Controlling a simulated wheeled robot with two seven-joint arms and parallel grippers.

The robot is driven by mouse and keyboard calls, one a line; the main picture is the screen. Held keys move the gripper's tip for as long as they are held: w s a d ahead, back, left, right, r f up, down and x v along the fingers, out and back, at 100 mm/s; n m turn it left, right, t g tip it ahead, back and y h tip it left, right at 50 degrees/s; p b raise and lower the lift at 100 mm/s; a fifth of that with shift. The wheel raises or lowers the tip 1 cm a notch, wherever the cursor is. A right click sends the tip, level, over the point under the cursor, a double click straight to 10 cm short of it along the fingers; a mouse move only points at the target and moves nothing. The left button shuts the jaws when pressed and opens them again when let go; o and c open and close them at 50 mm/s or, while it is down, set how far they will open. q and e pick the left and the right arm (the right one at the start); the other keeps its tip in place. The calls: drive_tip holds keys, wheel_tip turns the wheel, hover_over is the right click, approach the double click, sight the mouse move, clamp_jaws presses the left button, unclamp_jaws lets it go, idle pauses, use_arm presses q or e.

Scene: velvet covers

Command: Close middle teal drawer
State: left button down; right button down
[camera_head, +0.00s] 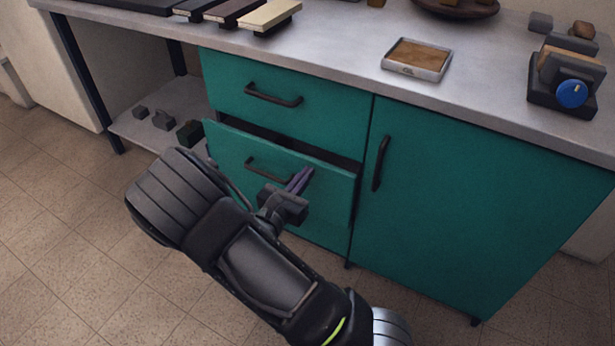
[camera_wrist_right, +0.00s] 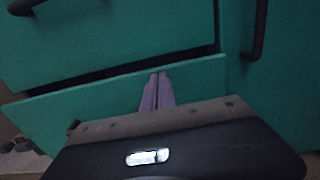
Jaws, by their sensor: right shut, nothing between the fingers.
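The middle teal drawer (camera_head: 330,178) stands partly open below the shut top drawer (camera_head: 335,108), with a dark gap along its upper edge. It has a dark bar handle (camera_head: 270,172). My right gripper (camera_head: 300,179) is shut and empty, with its purple fingertips in front of the drawer face, right of the handle. In the right wrist view the shut fingertips (camera_wrist_right: 157,88) overlap the teal drawer front (camera_wrist_right: 90,108); I cannot tell whether they touch it. My left gripper is not in view.
A teal cupboard door (camera_head: 470,200) with a vertical handle is shut at the right. The grey worktop (camera_head: 340,45) above holds a small tray (camera_head: 416,59) and a device with a blue knob (camera_head: 571,93). An open shelf (camera_head: 150,125) lies left. Tiled floor is free in front.

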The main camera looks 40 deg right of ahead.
sight(314, 164)
drive_tip(key=shift+w+d, duration=0.2)
drive_tip(key=shift+d, duration=0.45)
drive_tip(key=shift+d+r, duration=0.1)
drive_tip(key=shift+d, duration=0.15)
drive_tip(key=p+x, duration=0.2)
drive_tip(key=x, duration=0.2)
drive_tip(key=shift+d, duration=0.1)
drive_tip(key=shift+w+d, duration=0.1)
drive_tip(key=shift+d, duration=0.1)
drive_tip(key=shift+r, duration=0.1)
